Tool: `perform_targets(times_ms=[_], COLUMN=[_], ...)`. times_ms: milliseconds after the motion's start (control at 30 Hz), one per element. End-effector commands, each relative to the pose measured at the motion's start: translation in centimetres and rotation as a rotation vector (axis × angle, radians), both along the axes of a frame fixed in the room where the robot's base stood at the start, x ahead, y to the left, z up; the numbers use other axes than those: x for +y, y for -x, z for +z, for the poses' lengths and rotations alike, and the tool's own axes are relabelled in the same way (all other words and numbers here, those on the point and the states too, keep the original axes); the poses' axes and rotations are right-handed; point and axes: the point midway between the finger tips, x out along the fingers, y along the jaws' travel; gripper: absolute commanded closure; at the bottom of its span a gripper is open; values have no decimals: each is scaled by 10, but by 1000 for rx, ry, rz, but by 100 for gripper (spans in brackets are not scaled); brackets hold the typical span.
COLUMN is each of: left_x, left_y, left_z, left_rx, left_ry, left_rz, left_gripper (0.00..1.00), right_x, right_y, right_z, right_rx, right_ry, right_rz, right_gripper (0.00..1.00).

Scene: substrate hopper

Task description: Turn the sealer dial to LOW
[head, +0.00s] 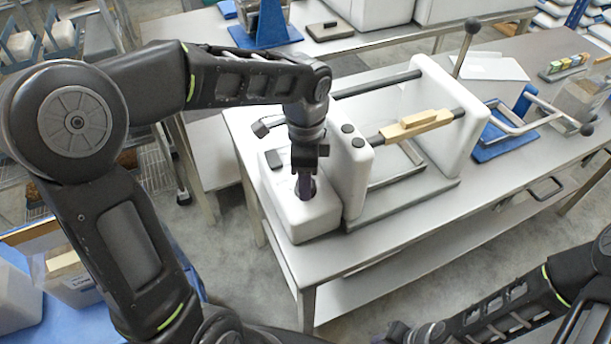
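The sealer is a white machine on the steel table, with a low white box (308,222) at its left end. My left gripper (305,188) points down onto the top of this box. A dark, purplish part shows at its fingertips, in or at a round recess. The dial itself and its marks are hidden or too small to read, so I cannot tell its setting or whether the fingers are shut on it. My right arm is low at the right, and its gripper end (398,334) is dark and cut by the bottom edge.
The sealer has upright white blocks (352,170), dark rods and a wooden handle (416,124). A blue-based metal frame (505,135) stands to its right. The steel table's front edge (400,235) is clear. An open box (75,275) is at lower left.

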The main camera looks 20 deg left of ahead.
Motion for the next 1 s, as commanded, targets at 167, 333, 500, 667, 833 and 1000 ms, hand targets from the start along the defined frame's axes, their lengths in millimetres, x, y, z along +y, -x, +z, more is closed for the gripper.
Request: perform_targets(times_ms=[167, 333, 500, 667, 833, 1000], left_x=[0, 0, 0, 0, 0, 0], left_y=[0, 0, 0, 0, 0, 0], left_z=[0, 0, 0, 0, 0, 0], left_rx=[0, 0, 0, 0, -1, -1], left_ry=[0, 0, 0, 0, 0, 1], left_rz=[0, 0, 0, 0, 13, 57], left_gripper=[69, 82, 96, 100, 100, 100], right_x=[0, 0, 0, 0, 0, 0], right_y=[0, 0, 0, 0, 0, 0], right_z=[0, 0, 0, 0, -1, -3], right_rx=[0, 0, 0, 0, 0, -1], right_ry=[0, 0, 0, 0, 0, -1], right_rz=[0, 0, 0, 0, 0, 1], right_gripper=[71, 71, 71, 71, 71, 71])
